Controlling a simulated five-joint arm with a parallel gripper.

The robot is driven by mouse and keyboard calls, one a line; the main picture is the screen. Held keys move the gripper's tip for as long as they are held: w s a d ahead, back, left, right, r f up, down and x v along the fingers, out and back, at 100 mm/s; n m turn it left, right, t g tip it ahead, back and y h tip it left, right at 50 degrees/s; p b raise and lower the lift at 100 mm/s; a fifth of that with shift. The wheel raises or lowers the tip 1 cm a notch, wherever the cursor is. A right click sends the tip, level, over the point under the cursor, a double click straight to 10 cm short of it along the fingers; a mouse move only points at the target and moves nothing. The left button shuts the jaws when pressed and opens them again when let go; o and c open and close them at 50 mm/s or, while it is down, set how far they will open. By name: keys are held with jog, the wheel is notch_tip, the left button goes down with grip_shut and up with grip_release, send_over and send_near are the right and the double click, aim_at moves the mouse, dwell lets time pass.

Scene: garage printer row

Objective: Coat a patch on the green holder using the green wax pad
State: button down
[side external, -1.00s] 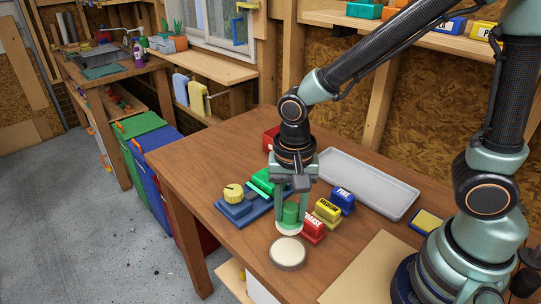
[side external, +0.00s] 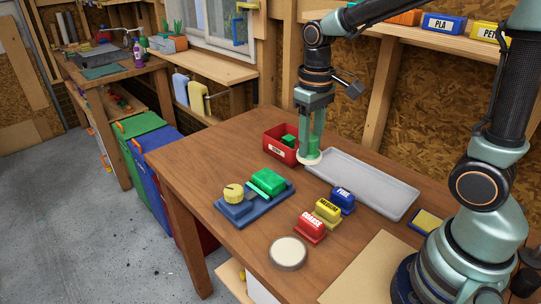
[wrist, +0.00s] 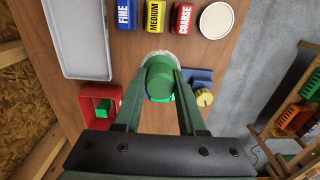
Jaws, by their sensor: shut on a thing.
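My gripper (side external: 312,138) is shut on the green wax pad (side external: 308,158), a green round handle with a cream disc underneath. It holds the pad in the air above the table, between the red bin and the grey tray in the side view. The wrist view shows the pad's green handle (wrist: 158,78) between the fingers. The green holder (side external: 268,181) sits in the blue clamp (side external: 233,213) with a yellow knob (side external: 233,194), to the left of and nearer than my gripper. In the wrist view the pad mostly hides the holder.
A red bin (side external: 275,150) holds a small green piece (side external: 289,141). A long grey tray (side external: 375,190) lies to the right. Blue FINE (side external: 342,201), yellow MEDIUM (side external: 327,212) and red COARSE (side external: 310,228) blocks stand in a row. A round cream-topped tin (side external: 288,252) is at the front.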

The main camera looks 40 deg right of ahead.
jog(key=w+a+f, duration=0.1)
jog(key=w+f, duration=0.3)
jog(key=w, duration=1.1)
jog(key=shift+w+a+f, duration=0.1)
jog(key=shift+a+f, duration=0.05)
jog(key=shift+f, duration=2.95)
jog(key=shift+s+f, duration=0.2)
jog(key=shift+f, duration=0.6)
jog(key=shift+s, duration=3.4)
jog(key=shift+w, duration=3.7)
notch_tip(320, 180, up, 8)
jog(key=shift+s, duration=0.1)
